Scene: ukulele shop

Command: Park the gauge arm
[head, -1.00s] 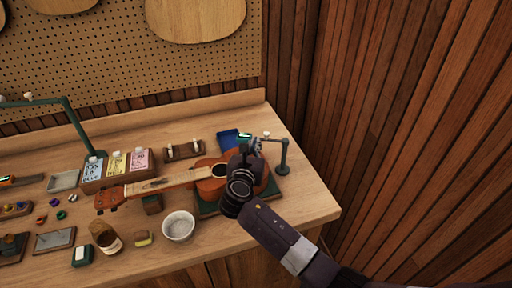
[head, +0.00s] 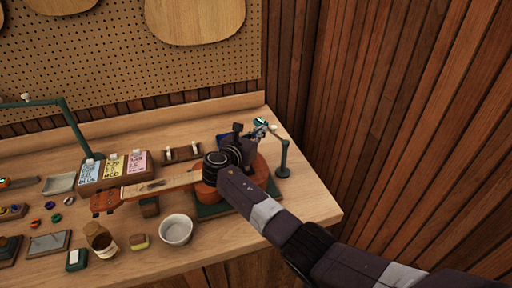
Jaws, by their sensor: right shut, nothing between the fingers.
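The gauge arm (head: 279,135) is a thin dark green arm on an upright post (head: 283,160) at the right end of the bench. It has a white knob (head: 273,127), and a small lit display (head: 260,121) shows at its far end. It points back and left from the post. My right gripper (head: 260,131) is shut and empty, right beside the arm's end; I cannot tell whether they touch. My right forearm hides much of the ukulele (head: 165,185), which lies on a dark green mat (head: 213,211). My left gripper is out of view.
A blue item (head: 222,139) lies partly hidden behind my gripper. A white bowl (head: 176,229), a brown bottle (head: 101,240) and string boxes (head: 112,169) stand to the left. A larger green arm (head: 75,125) stands further left. The wooden wall (head: 400,110) bounds the right.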

